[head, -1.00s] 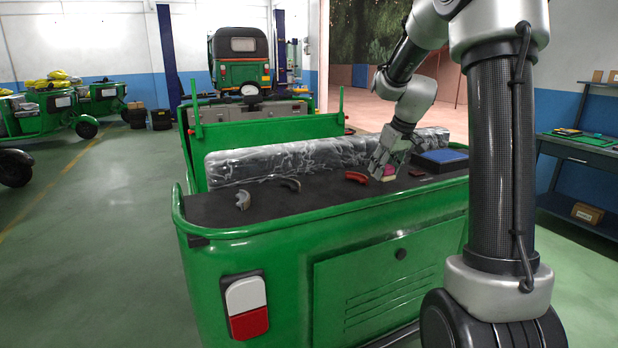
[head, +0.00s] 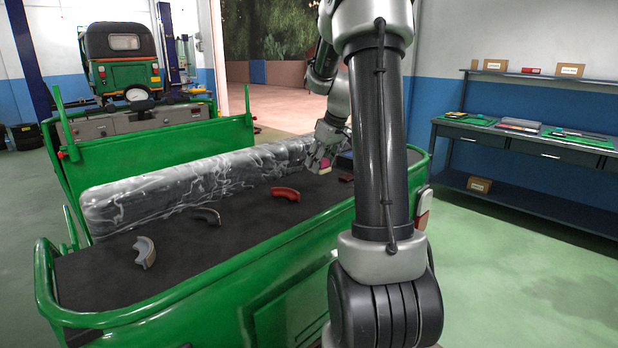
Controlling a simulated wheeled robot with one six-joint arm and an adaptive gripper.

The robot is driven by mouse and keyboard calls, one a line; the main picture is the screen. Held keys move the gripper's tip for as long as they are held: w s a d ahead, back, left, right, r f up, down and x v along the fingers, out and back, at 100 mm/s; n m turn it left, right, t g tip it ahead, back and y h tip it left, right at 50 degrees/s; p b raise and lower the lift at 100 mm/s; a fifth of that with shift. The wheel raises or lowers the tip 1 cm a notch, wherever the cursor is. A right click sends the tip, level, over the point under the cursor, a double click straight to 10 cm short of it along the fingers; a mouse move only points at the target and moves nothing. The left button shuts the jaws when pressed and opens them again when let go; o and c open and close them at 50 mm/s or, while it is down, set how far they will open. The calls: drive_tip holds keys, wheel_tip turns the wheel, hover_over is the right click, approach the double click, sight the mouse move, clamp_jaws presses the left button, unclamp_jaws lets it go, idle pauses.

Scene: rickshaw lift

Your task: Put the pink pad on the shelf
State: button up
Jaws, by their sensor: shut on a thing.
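My gripper (head: 321,160) is shut on the small pink pad (head: 325,164). It holds the pad over the far right part of the green cart's dark bed (head: 235,235), in front of a wrapped roll. The fingers hide part of the pad, and its height above the bed is hard to tell. At the right wall, a wall shelf (head: 540,75) carries a few boxes. Below it stands a dark workbench (head: 490,136) with a lower shelf (head: 540,207).
Several curved brake shoes lie on the bed, including a red one (head: 285,194), a dark one (head: 207,215) and a grey one (head: 145,252). The plastic-wrapped roll (head: 190,185) lies along the bed. Green floor (head: 500,260) is clear between cart and workbench.

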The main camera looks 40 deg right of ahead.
sight(320, 173)
drive_tip(key=shift+f, duration=2)
drive_tip(key=shift+f, duration=0.15)
drive_tip(key=o, duration=1)
